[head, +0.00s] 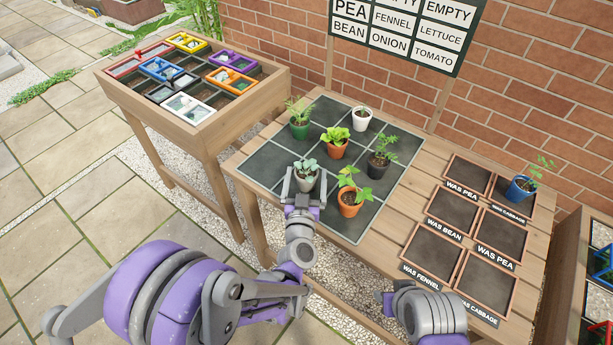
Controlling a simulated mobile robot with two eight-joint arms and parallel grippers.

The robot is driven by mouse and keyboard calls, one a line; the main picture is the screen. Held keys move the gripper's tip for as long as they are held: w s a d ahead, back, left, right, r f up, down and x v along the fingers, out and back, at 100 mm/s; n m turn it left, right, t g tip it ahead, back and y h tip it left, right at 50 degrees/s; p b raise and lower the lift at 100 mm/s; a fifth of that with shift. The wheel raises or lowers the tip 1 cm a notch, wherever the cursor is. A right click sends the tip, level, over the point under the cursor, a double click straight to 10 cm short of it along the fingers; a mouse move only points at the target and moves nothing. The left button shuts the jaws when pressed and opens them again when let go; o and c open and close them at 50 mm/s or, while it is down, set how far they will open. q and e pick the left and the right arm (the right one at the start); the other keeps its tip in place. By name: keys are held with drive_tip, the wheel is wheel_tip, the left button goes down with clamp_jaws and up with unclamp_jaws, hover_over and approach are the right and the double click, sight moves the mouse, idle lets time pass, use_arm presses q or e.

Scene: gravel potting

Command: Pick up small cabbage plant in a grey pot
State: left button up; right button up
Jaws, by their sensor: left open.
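The small cabbage plant in a grey pot (307,182) stands upright at the front of the dark gridded mat (262,174) on the wooden table. Its leaves are grey-green. My left gripper (305,184) is open, with its two fingers around the grey pot, one at each side. Whether the fingers touch the pot cannot be told. The lower part of the pot is partly hidden by the gripper. My right arm shows at the bottom right near the table's front edge; its fingertips cannot be made out.
An orange pot (350,203) stands close to the right of the grey pot. Another orange pot (335,148), a black pot (378,166), a green pot (299,130) and a white pot (361,122) stand behind. A blue pot (519,190) stands among labelled trays at right.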

use_arm(q)
drive_tip(key=shift+w, duration=0.65)
drive_tip(key=shift+s, duration=0.1)
drive_tip(key=c, duration=1.3)
drive_tip(key=shift+r, duration=0.1)
